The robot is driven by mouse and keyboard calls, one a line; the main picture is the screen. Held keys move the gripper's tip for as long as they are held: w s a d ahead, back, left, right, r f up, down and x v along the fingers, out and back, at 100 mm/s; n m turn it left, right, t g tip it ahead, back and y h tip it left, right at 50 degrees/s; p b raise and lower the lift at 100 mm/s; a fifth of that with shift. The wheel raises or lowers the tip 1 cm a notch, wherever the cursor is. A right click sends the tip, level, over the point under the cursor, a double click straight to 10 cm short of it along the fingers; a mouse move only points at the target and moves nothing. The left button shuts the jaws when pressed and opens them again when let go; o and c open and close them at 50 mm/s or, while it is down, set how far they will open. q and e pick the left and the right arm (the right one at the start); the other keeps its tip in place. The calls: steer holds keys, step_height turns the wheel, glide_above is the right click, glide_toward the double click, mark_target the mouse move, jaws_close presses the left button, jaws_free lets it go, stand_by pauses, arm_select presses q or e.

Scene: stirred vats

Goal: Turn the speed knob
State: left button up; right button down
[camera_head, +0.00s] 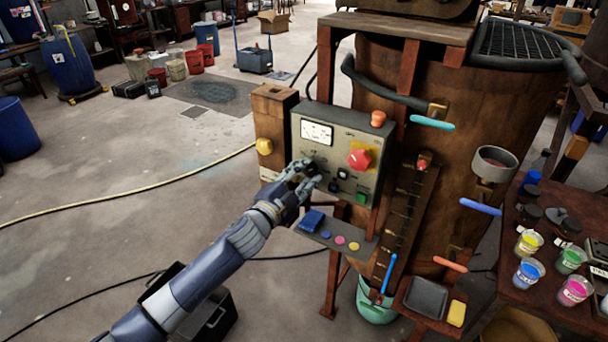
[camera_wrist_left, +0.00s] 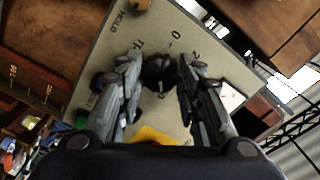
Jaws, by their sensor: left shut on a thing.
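The control panel (camera_head: 347,125) is a grey-green box fixed to the front of the rusty vat. My left gripper (camera_head: 306,172) is at the panel's lower left, below the white dial gauge (camera_head: 316,132). In the left wrist view, a round black knob (camera_wrist_left: 158,72) sits between the two fingers of my left gripper (camera_wrist_left: 159,85), which is shut on it. Printed numbers and the word HOLD are on the panel around the knob. In the head view my fingers mostly hide the knob. My right gripper is not in view.
A red knob (camera_head: 359,159) and a green button (camera_head: 361,196) are to the right of my gripper. A small shelf (camera_head: 338,248) with a blue block and coloured discs is below. Paint cups stand on a table (camera_head: 527,297) at the right.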

arm_select(q)
steer(key=o, duration=1.1)
steer(key=shift+c, duration=0.2)
steer(key=v, duration=1.2)
